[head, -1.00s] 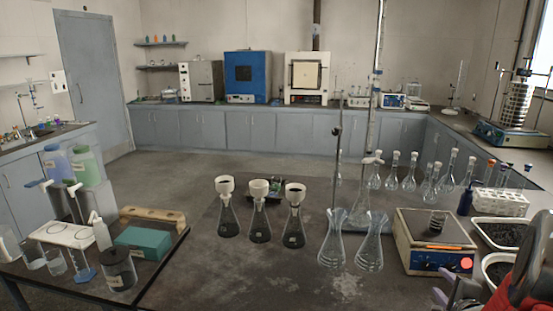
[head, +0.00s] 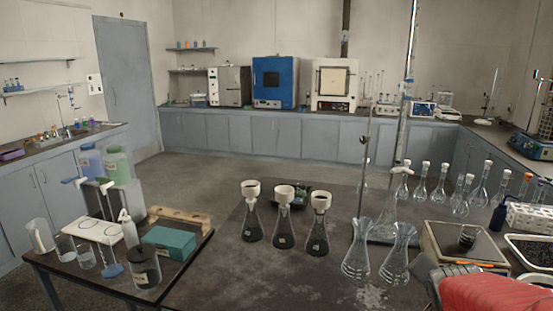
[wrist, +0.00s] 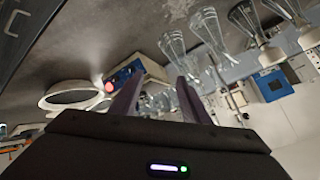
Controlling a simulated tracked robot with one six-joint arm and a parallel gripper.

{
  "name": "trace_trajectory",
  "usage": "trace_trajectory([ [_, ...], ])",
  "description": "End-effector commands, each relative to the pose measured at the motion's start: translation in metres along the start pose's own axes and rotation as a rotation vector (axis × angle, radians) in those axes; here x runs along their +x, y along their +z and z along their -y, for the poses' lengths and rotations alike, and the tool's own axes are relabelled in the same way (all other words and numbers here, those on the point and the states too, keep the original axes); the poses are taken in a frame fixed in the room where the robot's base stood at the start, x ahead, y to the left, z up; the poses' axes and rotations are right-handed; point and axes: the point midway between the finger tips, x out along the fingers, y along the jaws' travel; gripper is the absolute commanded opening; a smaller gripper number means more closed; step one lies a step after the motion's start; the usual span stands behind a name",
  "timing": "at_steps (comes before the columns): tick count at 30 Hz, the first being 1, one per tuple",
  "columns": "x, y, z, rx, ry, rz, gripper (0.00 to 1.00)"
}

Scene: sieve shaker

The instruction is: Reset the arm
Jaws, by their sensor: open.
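My gripper (wrist: 158,88) shows in the wrist view with its two dark purple fingers apart and nothing between them. The wrist view is steeply tilted, with glassware and the balance appearing beyond the fingers. In the head view, the red part of my arm (head: 492,292) is at the lower right corner, in front of the bench's right end. My fingers cannot be made out clearly there.
Two conical glass flasks (head: 358,252) and a balance (head: 462,245) with a small dark cup stand close to my arm. A tray of dark grains (head: 530,248) is at the right edge. Three funnel-topped flasks (head: 284,228) stand further left. Open floor lies beyond.

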Motion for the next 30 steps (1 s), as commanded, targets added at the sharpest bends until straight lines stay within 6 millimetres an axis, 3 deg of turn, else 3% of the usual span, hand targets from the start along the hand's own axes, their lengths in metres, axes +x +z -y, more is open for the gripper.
trace_trajectory([
  [12,-0.101,0.078,0.021,-0.421,0.002,0.182,0.42],
  [24,-0.197,0.165,0.011,-0.844,-0.120,0.405,0.42],
  [30,-0.219,0.185,0.004,-0.948,-0.164,0.462,0.42],
])
